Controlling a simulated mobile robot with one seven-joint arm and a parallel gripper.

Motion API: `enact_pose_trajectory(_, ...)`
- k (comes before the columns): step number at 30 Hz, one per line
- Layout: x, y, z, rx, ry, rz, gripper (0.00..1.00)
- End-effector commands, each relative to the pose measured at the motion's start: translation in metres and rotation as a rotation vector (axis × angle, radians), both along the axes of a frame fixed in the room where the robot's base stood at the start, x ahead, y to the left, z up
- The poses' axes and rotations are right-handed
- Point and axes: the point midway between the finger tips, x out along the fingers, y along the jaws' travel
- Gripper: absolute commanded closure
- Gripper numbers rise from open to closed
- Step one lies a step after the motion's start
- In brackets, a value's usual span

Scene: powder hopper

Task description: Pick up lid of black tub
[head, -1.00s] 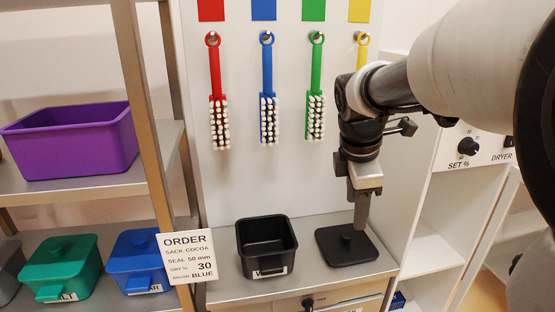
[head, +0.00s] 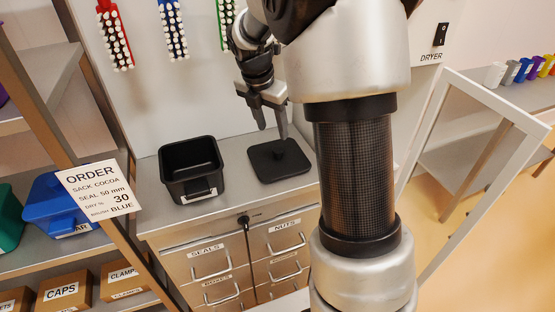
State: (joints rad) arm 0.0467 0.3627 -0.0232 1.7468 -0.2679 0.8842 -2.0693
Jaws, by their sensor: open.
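The black tub (head: 191,172) stands open on the grey top of the drawer cabinet, with a white label on its front. My gripper (head: 272,130) is open and empty, pointing down just above the lid's far half. I cannot tell whether a fingertip touches the lid.
The order card (head: 100,190) hangs at the left by the shelf post. A blue tub (head: 54,205) stands on the left shelf, above cardboard boxes. Brushes (head: 173,35) hang on the back panel. Labelled drawers (head: 285,244) lie below the top. A white frame (head: 480,100) stands at the right.

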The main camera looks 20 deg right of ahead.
Motion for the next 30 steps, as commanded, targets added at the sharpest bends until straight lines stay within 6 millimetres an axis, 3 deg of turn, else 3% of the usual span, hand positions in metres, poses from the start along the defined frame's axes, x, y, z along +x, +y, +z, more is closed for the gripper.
enact_pose_trajectory(1, 0.001, -0.002, -0.013, 0.0, 0.004, 0.0, 0.53)
enact_pose_trajectory(6, 0.006, -0.009, -0.039, -0.001, 0.001, 0.0, 0.53)
enact_pose_trajectory(14, 0.01, -0.013, -0.057, 0.0, 0.0, 0.0, 0.53)
enact_pose_trajectory(21, 0.019, -0.021, -0.09, 0.001, 0.001, 0.0, 0.53)
enact_pose_trajectory(30, 0.021, -0.024, -0.097, 0.0, -0.001, 0.0, 0.53)
